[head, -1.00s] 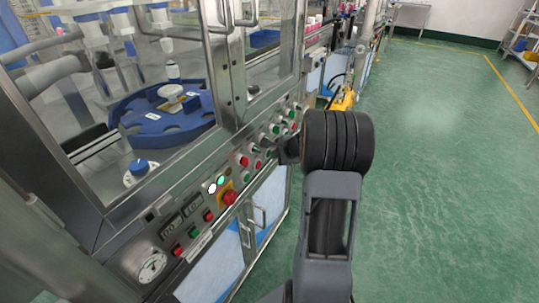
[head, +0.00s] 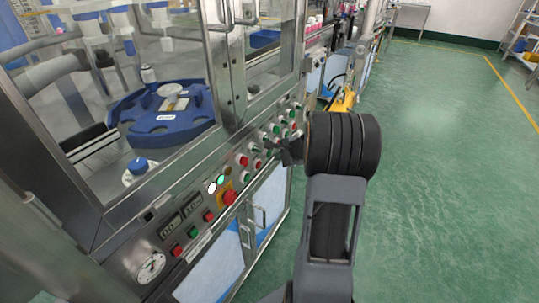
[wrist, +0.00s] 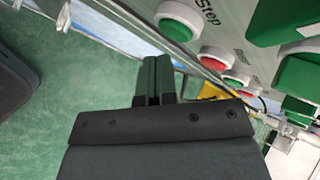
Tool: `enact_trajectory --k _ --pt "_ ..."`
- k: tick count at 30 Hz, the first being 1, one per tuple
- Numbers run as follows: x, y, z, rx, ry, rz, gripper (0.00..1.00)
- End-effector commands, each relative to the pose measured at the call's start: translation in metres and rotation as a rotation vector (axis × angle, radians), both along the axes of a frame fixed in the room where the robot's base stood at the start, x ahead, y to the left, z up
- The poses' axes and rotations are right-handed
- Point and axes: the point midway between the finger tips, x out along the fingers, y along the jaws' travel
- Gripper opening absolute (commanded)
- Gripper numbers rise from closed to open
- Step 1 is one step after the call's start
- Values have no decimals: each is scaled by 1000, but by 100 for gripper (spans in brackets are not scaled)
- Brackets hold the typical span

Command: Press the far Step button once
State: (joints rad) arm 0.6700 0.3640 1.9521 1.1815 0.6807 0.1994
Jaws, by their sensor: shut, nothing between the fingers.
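In the wrist view, a green Step button (wrist: 178,24) in a white ring sits on the metal panel, with the word "Step" printed beside it. My gripper (wrist: 153,64) is shut and empty, its fingertips below and left of that button in the picture and apparently apart from it. In the head view, my gripper (head: 288,151) is beside the far part of the button panel (head: 225,172), near several red and green buttons. My wrist partly hides that area, and I cannot tell there which button is the Step one.
A red emergency stop (head: 229,197) on a yellow plate and a pressure gauge (head: 151,267) are on the nearer panel. A blue turntable (head: 165,115) is behind the glass. Door handles (head: 260,216) stick out below the panel. The green floor (head: 440,180) at right is clear.

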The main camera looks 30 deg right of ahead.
Motion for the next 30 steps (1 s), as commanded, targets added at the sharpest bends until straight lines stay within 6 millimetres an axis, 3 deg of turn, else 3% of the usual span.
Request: enact_trajectory --k 15,30 --pt "-38 -21 -1 1 1 -2 0" --pt "-44 -23 0 0 0 0 0"
